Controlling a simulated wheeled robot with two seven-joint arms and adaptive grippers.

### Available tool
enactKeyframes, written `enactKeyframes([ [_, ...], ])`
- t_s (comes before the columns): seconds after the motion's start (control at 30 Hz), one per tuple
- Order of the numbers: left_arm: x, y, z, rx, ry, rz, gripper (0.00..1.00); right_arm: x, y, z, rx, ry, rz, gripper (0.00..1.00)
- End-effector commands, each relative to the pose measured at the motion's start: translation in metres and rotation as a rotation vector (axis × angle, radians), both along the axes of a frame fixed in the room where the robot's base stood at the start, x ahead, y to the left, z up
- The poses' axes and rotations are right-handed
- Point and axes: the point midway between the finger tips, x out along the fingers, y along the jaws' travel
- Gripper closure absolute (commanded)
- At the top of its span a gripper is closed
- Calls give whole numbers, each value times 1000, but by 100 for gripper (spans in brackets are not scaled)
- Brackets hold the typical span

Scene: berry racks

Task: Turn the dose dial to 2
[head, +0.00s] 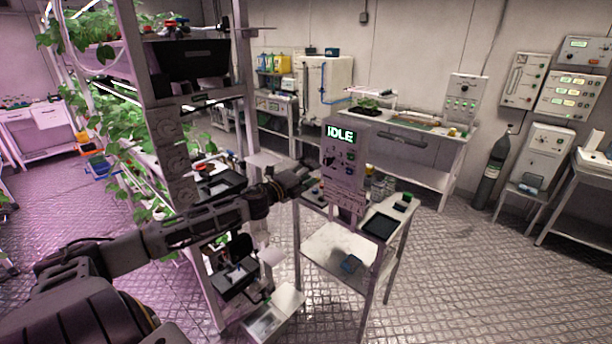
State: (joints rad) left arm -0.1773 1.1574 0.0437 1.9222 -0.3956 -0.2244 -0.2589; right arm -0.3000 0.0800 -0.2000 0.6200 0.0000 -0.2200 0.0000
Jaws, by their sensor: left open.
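My left arm reaches in from the left. My left gripper (303,181) is open and empty, just left of the panel's face and apart from the knobs as far as I can tell. My right gripper is out of view.
The cart (330,250) carries a dark tray (380,225) right of the panel. A plant rack (240,80) stands close on the left, beside my arm. A gas cylinder (488,175) and a white bench (430,180) are behind. The floor at right is clear.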

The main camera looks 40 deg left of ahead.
Motion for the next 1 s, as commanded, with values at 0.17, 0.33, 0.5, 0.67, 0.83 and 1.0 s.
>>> enactKeyframes([
  [0.17, -7, 0, -1, 0, 1, -1, 52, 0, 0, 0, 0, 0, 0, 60],
  [0.33, -11, 0, 0, 1, 1, -1, 52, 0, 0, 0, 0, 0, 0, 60],
  [0.5, -14, 1, 0, 1, 0, 0, 52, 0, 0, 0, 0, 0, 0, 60],
  [0.67, -14, 1, 0, 1, 0, -1, 52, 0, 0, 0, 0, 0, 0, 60],
  [0.83, -14, 1, 1, 1, 0, -1, 52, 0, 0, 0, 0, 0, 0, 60],
  [1.0, -14, 1, 1, 1, 0, -1, 52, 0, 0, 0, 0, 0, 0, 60],
])
